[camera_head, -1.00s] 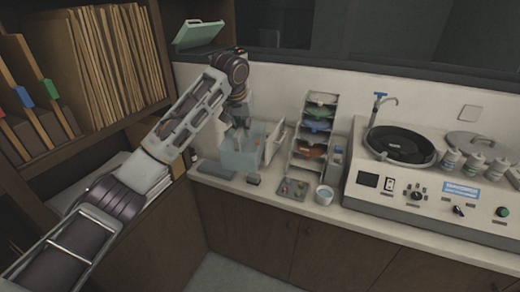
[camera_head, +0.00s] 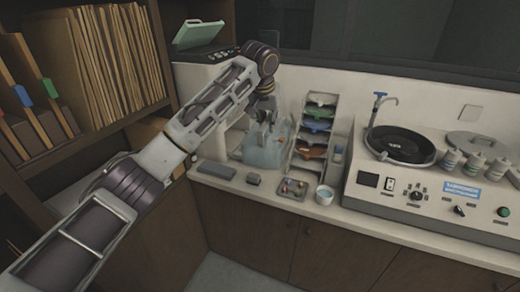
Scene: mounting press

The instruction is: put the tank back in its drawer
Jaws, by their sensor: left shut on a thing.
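The tank (camera_head: 262,155) is a translucent pale-blue box above the back counter, left of the tiered rack. My left gripper (camera_head: 264,128) is at its top and shut on it, fingers pointing down. Whether the tank's bottom touches the counter I cannot tell. The drawer is not clearly visible; my left arm hides much of the white machine (camera_head: 203,77) with a tilted green lid at the left end of the counter. My right gripper is not in view.
A tiered rack (camera_head: 314,129) with coloured trays stands close to the tank's right. In front lie a grey flat pad (camera_head: 217,171), a small dark block (camera_head: 253,179), a small tray (camera_head: 293,188) and a white cup (camera_head: 324,194). A grinder (camera_head: 430,185) fills the right side.

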